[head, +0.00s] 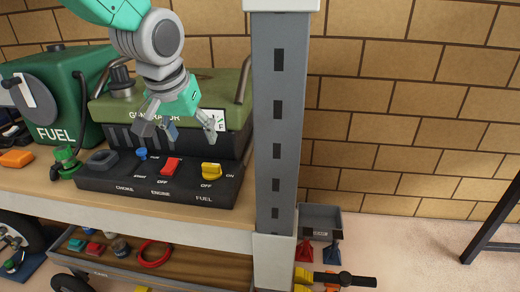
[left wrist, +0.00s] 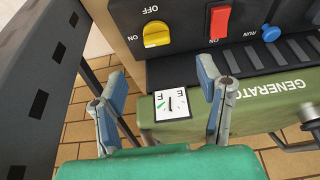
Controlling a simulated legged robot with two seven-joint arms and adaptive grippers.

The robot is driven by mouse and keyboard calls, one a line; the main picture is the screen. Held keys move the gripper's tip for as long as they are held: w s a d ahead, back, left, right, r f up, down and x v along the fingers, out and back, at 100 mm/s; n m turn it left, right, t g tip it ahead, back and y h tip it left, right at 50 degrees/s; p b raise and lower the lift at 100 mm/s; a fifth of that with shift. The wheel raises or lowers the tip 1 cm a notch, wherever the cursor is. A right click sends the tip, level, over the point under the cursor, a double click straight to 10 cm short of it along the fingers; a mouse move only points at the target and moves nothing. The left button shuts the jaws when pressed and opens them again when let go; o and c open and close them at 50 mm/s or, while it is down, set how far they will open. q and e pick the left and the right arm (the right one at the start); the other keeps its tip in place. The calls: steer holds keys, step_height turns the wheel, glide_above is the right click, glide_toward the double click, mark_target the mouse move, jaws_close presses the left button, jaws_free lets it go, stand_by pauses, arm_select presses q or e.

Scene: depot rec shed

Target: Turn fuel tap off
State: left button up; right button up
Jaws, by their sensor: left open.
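The yellow fuel knob (head: 211,169) sits at the right end of the generator's black control panel (head: 130,187), above the word FUEL, with OFF below it and ON to its right. Its ridge seems to lie sideways, toward the ON side. In the left wrist view the knob (left wrist: 156,35) shows upside down, beyond the fingertips. My left gripper (head: 178,128) is open and empty in front of the generator's upper body, above and behind the knob, not touching it. In the wrist view its fingers (left wrist: 160,82) spread either side of a gauge label (left wrist: 172,104). My right gripper is out of view.
A grey slotted post (head: 277,120) stands just right of the panel. A red switch (head: 171,165) and blue knob (head: 142,153) sit left of the fuel knob. A green fuel can (head: 65,90) stands at left. A lower shelf (head: 190,265) holds small items.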

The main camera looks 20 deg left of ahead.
mark_target(212, 165)
arm_select(q)
steer(key=w+f+b, duration=0.1)
steer(key=f, duration=0.1)
steer(key=w+d+f+b, duration=0.1)
steer(key=w+f, duration=0.1)
steer(key=f, duration=0.1)
steer(key=w+f, duration=0.1)
steer(key=f, duration=0.1)
steer(key=shift+w+d+f+b, duration=0.15)
steer(key=shift+d+f+b, duration=0.2)
steer(key=shift+d+b, duration=0.05)
steer(key=a+f, duration=0.2)
steer(key=w+a+f, duration=0.1)
steer(key=f, duration=0.1)
steer(key=shift+w+a, duration=0.1)
steer(key=shift+a, duration=0.4)
steer(key=shift+d+r, duration=0.2)
steer(key=shift+d, duration=0.85)
steer(key=c, duration=0.3)
steer(key=shift+d, duration=0.25)
steer(key=c, duration=0.7)
steer(key=shift+c, duration=0.7)
steer(key=shift+a, duration=0.65)
steer(key=shift+d, duration=0.35)
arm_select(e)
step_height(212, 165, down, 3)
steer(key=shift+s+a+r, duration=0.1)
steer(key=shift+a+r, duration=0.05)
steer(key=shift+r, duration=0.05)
